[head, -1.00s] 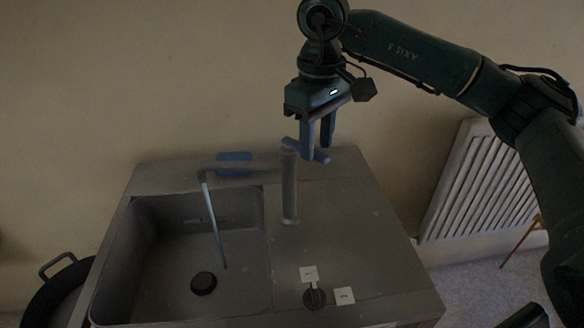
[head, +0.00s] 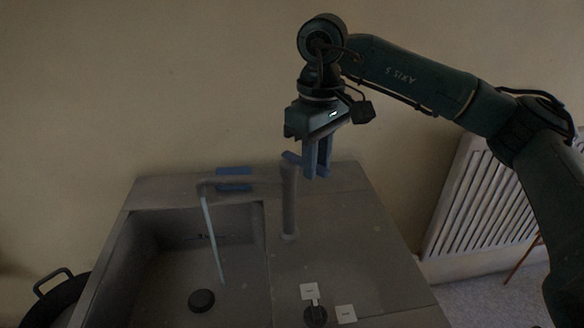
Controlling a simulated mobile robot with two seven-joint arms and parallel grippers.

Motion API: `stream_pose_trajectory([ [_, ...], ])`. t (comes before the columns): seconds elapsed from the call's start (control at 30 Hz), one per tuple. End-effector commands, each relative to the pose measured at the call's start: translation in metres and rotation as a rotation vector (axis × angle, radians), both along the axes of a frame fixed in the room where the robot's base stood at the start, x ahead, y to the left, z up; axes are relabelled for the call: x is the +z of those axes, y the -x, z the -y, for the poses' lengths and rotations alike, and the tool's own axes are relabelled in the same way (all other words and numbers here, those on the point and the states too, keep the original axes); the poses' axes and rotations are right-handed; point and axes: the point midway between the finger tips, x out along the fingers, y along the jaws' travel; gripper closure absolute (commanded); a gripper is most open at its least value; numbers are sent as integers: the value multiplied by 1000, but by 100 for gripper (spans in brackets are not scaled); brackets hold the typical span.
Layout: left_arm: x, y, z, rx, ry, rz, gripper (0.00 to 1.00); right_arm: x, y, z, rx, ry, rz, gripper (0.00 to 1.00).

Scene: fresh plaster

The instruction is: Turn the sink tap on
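The grey sink tap (head: 289,205) stands upright on the counter right of the basin, its spout reaching left. A thin pale-blue stream (head: 213,240) runs from the spout's end down into the basin. My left gripper is not in view.
The grey sink basin (head: 135,262) has a dark round drain (head: 201,300). A dark knob (head: 316,317) with white labels is on the front counter. A blue item (head: 234,180) lies behind the spout. A dark pan (head: 60,300) is at left, a radiator (head: 490,190) at right.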

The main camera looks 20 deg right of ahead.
Motion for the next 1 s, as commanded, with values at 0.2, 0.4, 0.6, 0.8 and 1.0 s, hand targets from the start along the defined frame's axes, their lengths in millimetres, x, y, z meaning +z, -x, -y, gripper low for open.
stream_pose_trajectory([
  [0.2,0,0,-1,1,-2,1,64,0,0,0,0,0,0,64],
  [0.4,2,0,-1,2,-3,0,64,4,0,0,0,0,1,64],
  [0.6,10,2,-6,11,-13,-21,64,29,0,0,0,0,0,64],
  [0.8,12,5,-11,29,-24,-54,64,53,0,0,0,0,1,64],
  [1.0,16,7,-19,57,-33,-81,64,77,0,0,0,0,0,64],
])
